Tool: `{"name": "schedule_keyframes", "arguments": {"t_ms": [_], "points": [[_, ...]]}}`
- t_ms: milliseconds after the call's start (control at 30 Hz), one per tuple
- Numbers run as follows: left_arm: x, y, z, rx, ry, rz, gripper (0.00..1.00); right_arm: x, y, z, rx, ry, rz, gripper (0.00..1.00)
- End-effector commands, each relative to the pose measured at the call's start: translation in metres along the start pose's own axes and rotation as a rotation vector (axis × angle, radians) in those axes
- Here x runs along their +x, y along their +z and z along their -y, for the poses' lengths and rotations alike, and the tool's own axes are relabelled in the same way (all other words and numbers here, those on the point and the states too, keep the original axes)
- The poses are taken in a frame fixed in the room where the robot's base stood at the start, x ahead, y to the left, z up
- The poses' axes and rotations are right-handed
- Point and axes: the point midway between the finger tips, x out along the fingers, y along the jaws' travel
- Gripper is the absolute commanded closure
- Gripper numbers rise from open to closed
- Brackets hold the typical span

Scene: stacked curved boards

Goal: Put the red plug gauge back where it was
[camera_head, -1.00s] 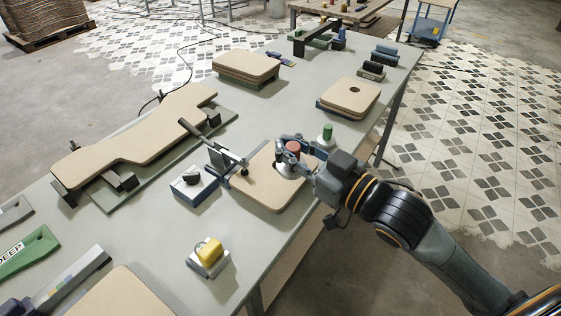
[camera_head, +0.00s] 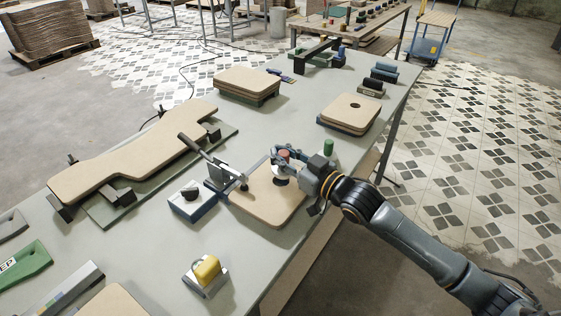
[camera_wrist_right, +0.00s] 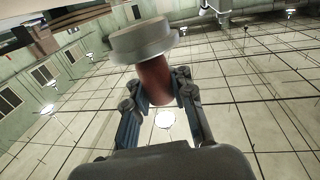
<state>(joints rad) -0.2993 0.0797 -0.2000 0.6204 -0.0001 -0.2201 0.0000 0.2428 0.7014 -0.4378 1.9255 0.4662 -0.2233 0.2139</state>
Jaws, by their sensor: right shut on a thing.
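My right gripper (camera_head: 284,160) is shut on the red plug gauge (camera_head: 284,154). In the right wrist view the red handle (camera_wrist_right: 155,80) sits between the fingers, with its pale metal end (camera_wrist_right: 143,40) beyond them. In the head view the gauge's metal end shows over the far part of a tan curved board (camera_head: 266,202). I cannot tell whether it touches the board. A green plug gauge (camera_head: 328,147) stands just to the right of my gripper. A yellow gauge (camera_head: 207,269) sits on a metal block near the table's front. My left gripper is not in view.
A clamp with a long handle (camera_head: 220,166) is close to the gripper's left. A blue-based block with a black knob (camera_head: 192,198) stands left of the board. The grey table (camera_head: 165,240) is bare between the blocks.

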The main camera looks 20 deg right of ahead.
Motion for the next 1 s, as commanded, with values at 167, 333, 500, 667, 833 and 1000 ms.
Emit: {"name": "schedule_keyframes", "arguments": {"t_ms": [167,333,500,667,833,1000], "points": [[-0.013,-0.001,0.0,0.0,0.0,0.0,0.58,0.0,0.021,0.001,0.003,0.001,0.001,1.0],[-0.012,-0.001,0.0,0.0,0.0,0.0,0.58,0.0,0.025,0.002,0.0,0.0,-0.002,1.0],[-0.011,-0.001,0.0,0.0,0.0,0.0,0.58,0.0,0.027,0.002,0.0,0.0,-0.001,1.0],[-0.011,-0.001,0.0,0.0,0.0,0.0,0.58,0.0,0.028,0.002,0.0,0.0,0.0,0.59],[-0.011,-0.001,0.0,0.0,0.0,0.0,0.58,0.0,0.028,0.002,0.001,0.0,0.0,0.54],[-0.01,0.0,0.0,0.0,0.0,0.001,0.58,0.0,0.028,0.002,0.001,0.0,0.0,0.54]]}}
